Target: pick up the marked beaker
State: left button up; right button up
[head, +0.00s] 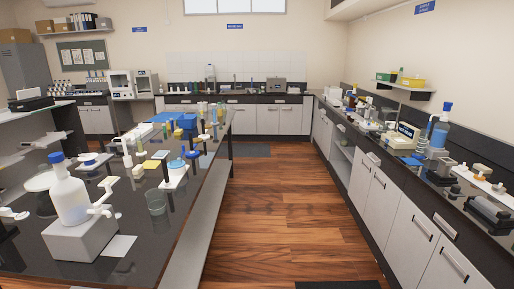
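A clear, empty-looking glass beaker (157,202) stands upright near the right edge of the dark island bench (150,262) on the left. It is the only beaker I can make out clearly. I cannot see a mark on it at this size. Neither of my grippers shows in the head view.
Equipment crowds the right counter (440,180).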

aim_at(156, 201)
jog(key=z, duration=0.4)
jog(key=i, duration=4.6)
jog(key=u, duration=3.4)
